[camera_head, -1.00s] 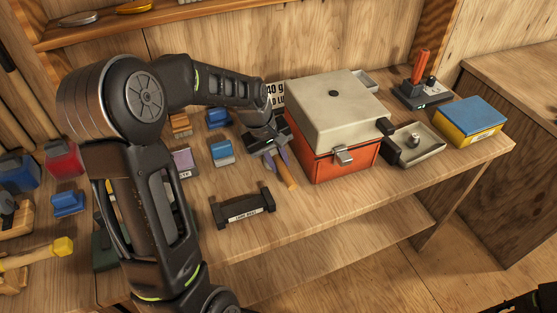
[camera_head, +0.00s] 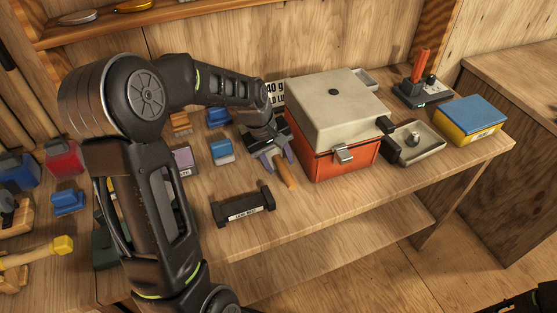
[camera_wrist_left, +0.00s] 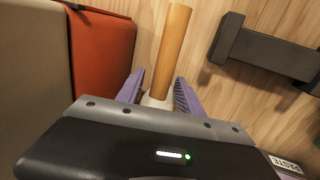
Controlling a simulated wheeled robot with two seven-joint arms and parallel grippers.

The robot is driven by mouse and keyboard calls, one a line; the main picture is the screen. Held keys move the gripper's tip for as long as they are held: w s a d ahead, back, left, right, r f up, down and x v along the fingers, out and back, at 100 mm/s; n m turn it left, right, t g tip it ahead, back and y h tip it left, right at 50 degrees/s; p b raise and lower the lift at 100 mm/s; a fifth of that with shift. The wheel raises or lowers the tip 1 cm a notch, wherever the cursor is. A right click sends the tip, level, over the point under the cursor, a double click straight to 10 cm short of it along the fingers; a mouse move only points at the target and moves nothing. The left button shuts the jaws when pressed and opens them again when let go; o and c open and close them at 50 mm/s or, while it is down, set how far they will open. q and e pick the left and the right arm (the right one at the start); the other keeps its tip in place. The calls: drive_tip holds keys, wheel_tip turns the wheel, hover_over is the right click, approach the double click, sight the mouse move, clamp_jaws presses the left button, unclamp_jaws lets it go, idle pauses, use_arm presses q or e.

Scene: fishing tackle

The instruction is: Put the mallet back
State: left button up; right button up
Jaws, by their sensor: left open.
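My left gripper (camera_head: 277,161) is low over the bench, just left of the orange box. Its purple fingers are open, one on each side of a light wooden handle (camera_head: 286,176). In the left wrist view, the handle (camera_wrist_left: 172,45) runs away from between the fingers (camera_wrist_left: 160,84), with a pale collar at its near end. Its head is hidden under the gripper, so I cannot tell for sure that it is the mallet. A black two-post rest (camera_head: 242,208) with a white label stands in front; it also shows in the wrist view (camera_wrist_left: 268,52).
The orange box (camera_head: 335,160) with a cream lid stands close to the gripper's right. Beyond it are a grey tray (camera_head: 425,148) and a blue-yellow box (camera_head: 468,121). Small blue blocks (camera_head: 221,152) lie left. A yellow-headed tool (camera_head: 62,245) lies at lower left.

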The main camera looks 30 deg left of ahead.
use_arm(q)
drive_tip(key=b+v, duration=0.1)
drive_tip(key=v, duration=1.1)
idle(0.5)
